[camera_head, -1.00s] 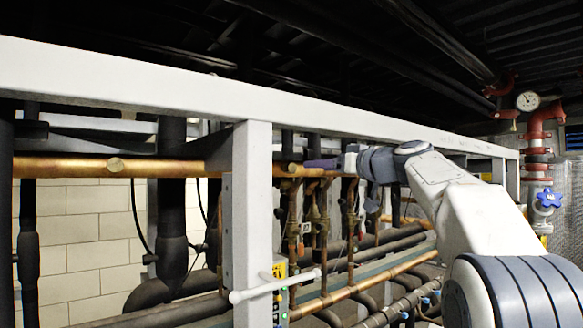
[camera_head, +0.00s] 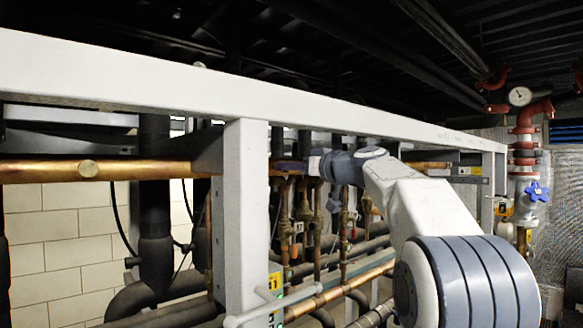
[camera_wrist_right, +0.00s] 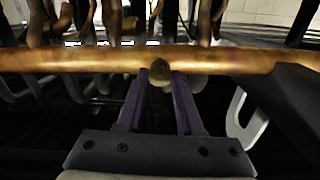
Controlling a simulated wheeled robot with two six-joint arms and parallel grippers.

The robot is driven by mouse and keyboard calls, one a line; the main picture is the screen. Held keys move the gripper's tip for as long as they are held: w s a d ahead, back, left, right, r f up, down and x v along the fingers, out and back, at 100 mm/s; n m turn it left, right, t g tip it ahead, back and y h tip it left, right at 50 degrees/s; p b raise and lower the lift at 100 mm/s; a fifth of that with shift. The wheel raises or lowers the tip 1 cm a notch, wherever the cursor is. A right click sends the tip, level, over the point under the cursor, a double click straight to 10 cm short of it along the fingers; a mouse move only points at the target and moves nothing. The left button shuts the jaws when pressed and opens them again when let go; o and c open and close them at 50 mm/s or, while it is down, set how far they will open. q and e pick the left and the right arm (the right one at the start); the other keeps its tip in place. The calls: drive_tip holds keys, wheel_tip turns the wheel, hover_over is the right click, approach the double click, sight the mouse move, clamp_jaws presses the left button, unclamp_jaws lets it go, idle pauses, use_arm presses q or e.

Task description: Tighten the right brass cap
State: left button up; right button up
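The right brass cap (camera_wrist_right: 160,73) is a dull round knob on the copper pipe (camera_wrist_right: 90,60), in the upper middle of the right wrist view. The two purple fingers of my right gripper (camera_wrist_right: 160,78) are apart, one on each side of the cap, with their tips at the pipe. I see no clear grip; any contact is too small to tell. In the head view my right gripper (camera_head: 287,166) reaches the pipe just right of the white post and hides the cap. My left gripper is out of view.
A white beam (camera_head: 200,90) runs above the pipe. Darker pipes and thin copper lines crowd below and behind. A blue valve wheel (camera_head: 537,191) is at far right.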

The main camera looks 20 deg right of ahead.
clamp_jaws()
drive_tip(key=shift+f+m+p, duration=0.15)
drive_tip(key=shift+m+p, duration=0.15)
drive_tip(key=shift+m, duration=6.1)
drive_tip(key=shift+f+m+p, duration=0.15)
drive_tip(key=shift+m+p, duration=0.1)
drive_tip(key=shift+m, duration=6.15)
